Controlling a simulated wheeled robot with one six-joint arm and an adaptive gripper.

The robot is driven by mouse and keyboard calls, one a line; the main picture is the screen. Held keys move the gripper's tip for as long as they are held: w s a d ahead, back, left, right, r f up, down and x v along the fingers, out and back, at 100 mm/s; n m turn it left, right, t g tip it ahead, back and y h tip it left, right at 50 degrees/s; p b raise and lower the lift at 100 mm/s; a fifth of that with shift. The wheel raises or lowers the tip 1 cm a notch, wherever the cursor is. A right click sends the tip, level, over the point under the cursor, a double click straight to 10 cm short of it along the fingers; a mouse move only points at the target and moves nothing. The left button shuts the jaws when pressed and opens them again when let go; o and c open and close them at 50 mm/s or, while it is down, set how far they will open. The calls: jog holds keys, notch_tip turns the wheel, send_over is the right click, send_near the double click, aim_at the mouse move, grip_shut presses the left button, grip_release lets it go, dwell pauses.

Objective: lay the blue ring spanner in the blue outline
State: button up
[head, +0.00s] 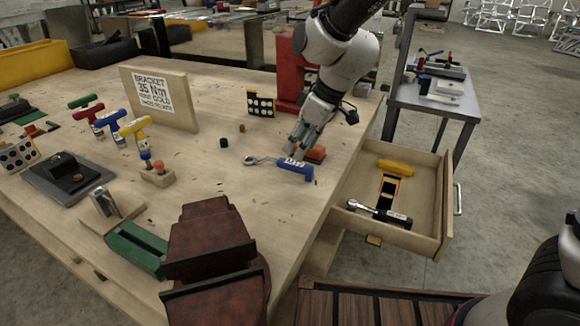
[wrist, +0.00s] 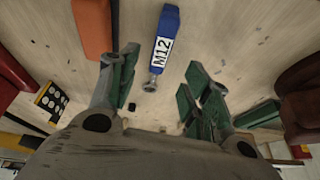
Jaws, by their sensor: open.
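The blue ring spanner (head: 293,168) lies on the bench top, its blue handle marked M12 and its silver ring end pointing left. In the wrist view its blue handle (wrist: 166,32) shows ahead between the fingers, with the silver end nearer to me. My gripper (head: 299,147) is open beside and above the handle, with green finger pads. In the wrist view the gripper (wrist: 163,72) has nothing between its fingers that it touches, as far as I can tell. I cannot make out a blue outline in either view.
An orange-topped object (head: 316,153) lies close beside the spanner. A red stand (head: 290,60) rises behind. An open drawer (head: 433,205) at right holds a ratchet (head: 380,213) and a yellow-handled tool (head: 398,167). A brown vise (head: 212,250) stands in front. A bracket sign (head: 155,95) stands left.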

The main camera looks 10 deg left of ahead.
aim_at(290, 161)
jog(key=shift+w+a+f, duration=0.1)
jog(key=shift+w+f, duration=0.05)
jog(key=shift+f, duration=0.05)
jog(key=shift+a+f+n, duration=0.15)
jog(key=shift+f+n, duration=0.1)
jog(key=shift+n, duration=0.05)
jog(key=x, duration=0.7)
jog(key=shift+a, duration=0.1)
jog(key=shift+r, duration=0.1)
grip_shut()
